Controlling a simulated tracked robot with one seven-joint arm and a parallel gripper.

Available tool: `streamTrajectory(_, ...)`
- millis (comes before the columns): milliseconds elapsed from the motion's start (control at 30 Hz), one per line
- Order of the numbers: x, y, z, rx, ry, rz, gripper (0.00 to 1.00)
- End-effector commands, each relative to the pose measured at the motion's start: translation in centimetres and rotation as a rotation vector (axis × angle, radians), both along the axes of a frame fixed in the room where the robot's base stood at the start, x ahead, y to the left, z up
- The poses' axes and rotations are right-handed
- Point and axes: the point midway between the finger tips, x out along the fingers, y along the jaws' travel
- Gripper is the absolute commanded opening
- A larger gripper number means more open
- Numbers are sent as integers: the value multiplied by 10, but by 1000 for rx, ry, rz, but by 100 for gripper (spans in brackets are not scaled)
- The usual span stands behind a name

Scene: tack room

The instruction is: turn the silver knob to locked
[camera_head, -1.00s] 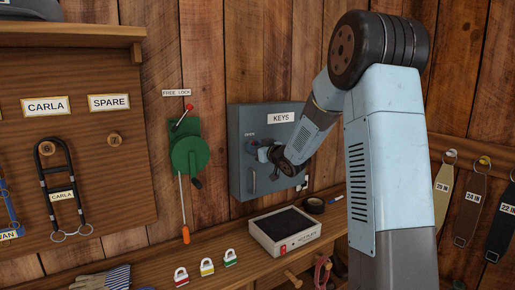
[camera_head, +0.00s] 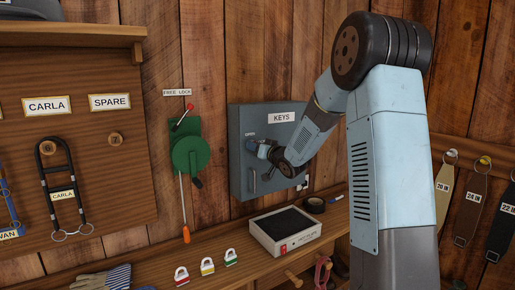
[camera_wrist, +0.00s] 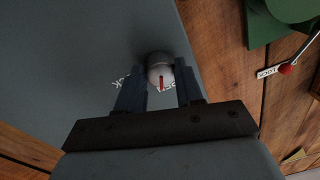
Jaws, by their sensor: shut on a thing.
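The silver knob (camera_wrist: 160,72) sits on the front of the grey key cabinet (camera_head: 242,175). In the wrist view it is between the two dark fingers of my gripper (camera_wrist: 160,80), which is shut on it. A red mark on the knob points toward the bottom of that view, at white lettering that the knob and fingers partly cover. More lettering beside the left finger is also partly covered. In the head view my gripper (camera_head: 264,150) is at the cabinet front, just below a small "OPEN" label, and hides the knob.
A green winch (camera_head: 190,156) with a red-tipped lever hangs left of the cabinet. On the shelf below are an open tray with a dark lining (camera_head: 286,250), several small padlocks (camera_head: 207,266) and a roll of tape (camera_head: 314,205). Straps hang at the right.

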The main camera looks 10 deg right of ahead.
Motion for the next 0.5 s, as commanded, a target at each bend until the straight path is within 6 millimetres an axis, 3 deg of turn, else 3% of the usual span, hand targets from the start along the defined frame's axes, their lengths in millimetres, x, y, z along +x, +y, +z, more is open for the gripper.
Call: streamTrajectory(500,0,-3,0,467,149,-8,6)
